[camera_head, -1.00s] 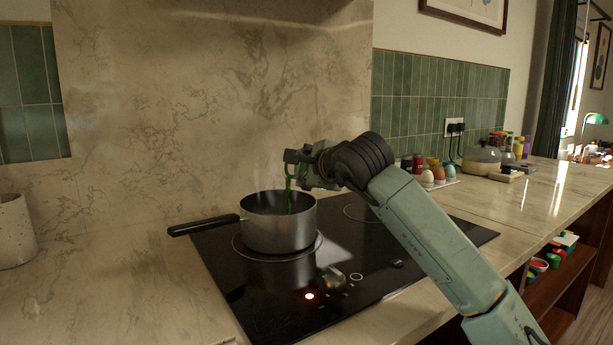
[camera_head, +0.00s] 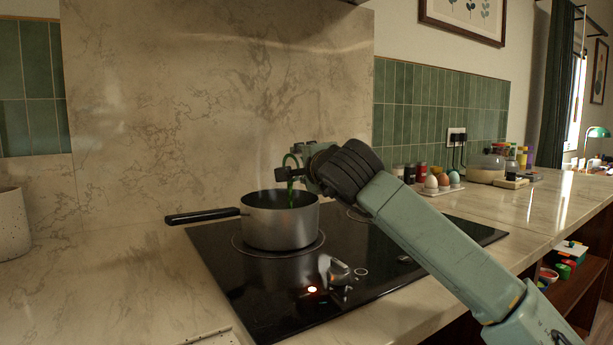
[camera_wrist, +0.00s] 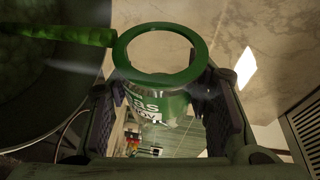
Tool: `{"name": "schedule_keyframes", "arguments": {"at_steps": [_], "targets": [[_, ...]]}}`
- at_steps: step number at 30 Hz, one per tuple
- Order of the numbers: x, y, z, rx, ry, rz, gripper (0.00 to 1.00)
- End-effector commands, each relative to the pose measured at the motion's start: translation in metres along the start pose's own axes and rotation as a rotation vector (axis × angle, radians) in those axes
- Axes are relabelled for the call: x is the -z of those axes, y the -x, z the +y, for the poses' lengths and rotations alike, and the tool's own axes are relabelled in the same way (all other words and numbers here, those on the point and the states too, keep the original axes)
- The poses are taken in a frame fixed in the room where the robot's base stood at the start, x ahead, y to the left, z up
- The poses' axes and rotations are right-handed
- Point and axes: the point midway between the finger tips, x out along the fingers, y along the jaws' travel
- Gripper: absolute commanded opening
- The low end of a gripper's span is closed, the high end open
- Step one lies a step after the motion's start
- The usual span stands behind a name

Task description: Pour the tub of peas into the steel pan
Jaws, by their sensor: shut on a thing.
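The steel pan (camera_head: 280,222) stands upright on the hob, its black handle pointing left. My gripper (camera_head: 297,170) is above the pan's right rim, shut on the tub of peas (camera_head: 291,160), which is mostly hidden there. In the wrist view the tub (camera_wrist: 158,100) has a green rim and a label, and sits between both fingers of my gripper (camera_wrist: 160,115). The tub is tipped over, and a green stream of peas (camera_wrist: 60,34) runs from its rim towards the pan (camera_wrist: 40,95). Green shows inside the pan. I see no peas in the tub's opening.
The black hob (camera_head: 300,290) has a glowing red light near the front. A tray of eggs (camera_head: 438,188) with jars behind stands to the right. A speckled pot (camera_head: 12,222) is at far left. The marble wall is close behind the pan.

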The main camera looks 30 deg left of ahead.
Motion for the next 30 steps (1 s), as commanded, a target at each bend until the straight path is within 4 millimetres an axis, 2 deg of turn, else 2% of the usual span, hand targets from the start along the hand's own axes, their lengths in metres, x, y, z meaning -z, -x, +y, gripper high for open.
{"name": "schedule_keyframes", "arguments": {"at_steps": [30], "targets": [[-0.014, 0.008, -0.013, 0.174, 0.419, 0.069, 0.16]]}}
